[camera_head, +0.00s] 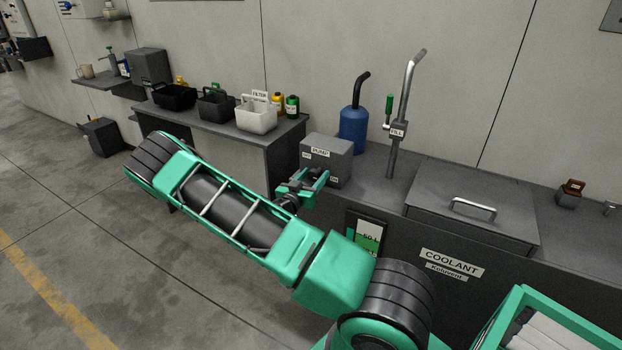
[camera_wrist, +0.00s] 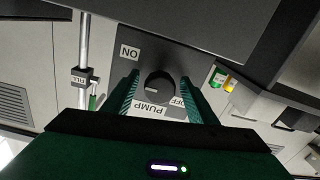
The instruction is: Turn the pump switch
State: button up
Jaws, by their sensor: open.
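The pump box (camera_head: 327,160) is a grey box labelled PUMP on the coolant counter. In the wrist view its face (camera_wrist: 125,60) shows ON and OFF labels and a round black switch knob (camera_wrist: 160,88) with a pale mark. The mark points toward the left in that view, between the two labels. My gripper (camera_head: 318,181) is in front of the box. In the wrist view the open fingers of my gripper (camera_wrist: 163,90) stand on either side of the knob. I cannot tell whether they touch it.
A blue bottle (camera_head: 354,130) and the fill pipe (camera_head: 402,115) with a green handle stand behind and right of the box. A lidded hatch (camera_head: 470,205) is on the counter. A side table (camera_head: 230,131) with bins is at left. The floor at left is clear.

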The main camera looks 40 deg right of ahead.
jog(key=c, duration=1.1)
jog(key=shift+o, duration=0.3)
jog(key=shift+a, duration=0.25)
jog(key=shift+d+r, duration=0.1)
jog(key=shift+d, duration=0.1)
jog(key=n, duration=0.3)
jog(key=shift+d, duration=0.2)
jog(key=n, duration=0.5)
jog(key=shift+a, duration=0.1)
jog(key=n, duration=0.9)
jog(key=shift+a+f+n+g, duration=0.1)
jog(key=shift+f+n+g, duration=0.15)
jog(key=shift+n+g, duration=0.05)
